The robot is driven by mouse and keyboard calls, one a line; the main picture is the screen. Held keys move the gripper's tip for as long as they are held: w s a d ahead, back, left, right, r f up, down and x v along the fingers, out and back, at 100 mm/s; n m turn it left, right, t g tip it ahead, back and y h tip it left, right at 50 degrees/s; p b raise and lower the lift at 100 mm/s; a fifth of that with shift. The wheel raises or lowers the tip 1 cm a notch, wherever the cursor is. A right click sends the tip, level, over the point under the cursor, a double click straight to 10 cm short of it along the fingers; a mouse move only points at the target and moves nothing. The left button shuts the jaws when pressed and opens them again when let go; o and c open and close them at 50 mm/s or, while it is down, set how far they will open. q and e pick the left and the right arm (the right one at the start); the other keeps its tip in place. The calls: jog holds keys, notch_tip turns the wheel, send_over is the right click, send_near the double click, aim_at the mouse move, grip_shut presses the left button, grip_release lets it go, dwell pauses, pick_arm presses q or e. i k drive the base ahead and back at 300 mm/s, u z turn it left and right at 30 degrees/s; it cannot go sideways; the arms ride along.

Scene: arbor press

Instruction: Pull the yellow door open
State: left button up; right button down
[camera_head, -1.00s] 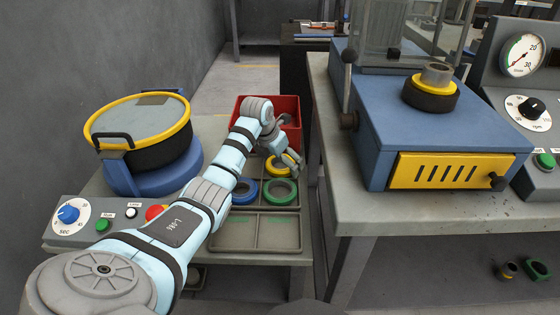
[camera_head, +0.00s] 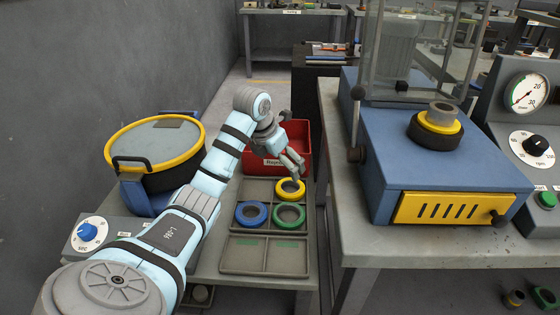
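The yellow door (camera_head: 448,208) with dark vertical slots is on the front of the blue press base (camera_head: 430,155), at the right. It looks closed. A dark round knob (camera_head: 500,218) sits at its right end. My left gripper (camera_head: 295,170) hangs over the left bench, beside the red bin and above the yellow ring (camera_head: 290,189), well left of the door. Its fingers point down to the right; whether they are apart is too small to tell. My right gripper is not in view.
A tray (camera_head: 240,262) with blue (camera_head: 251,214) and green (camera_head: 289,215) rings lies below my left gripper. A red bin (camera_head: 298,142) stands behind it. A gap separates the left bench from the press table (camera_head: 345,215). A gauge panel (camera_head: 538,130) stands right of the press.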

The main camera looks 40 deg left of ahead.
aim_at(412, 205)
jog(key=k, duration=1)
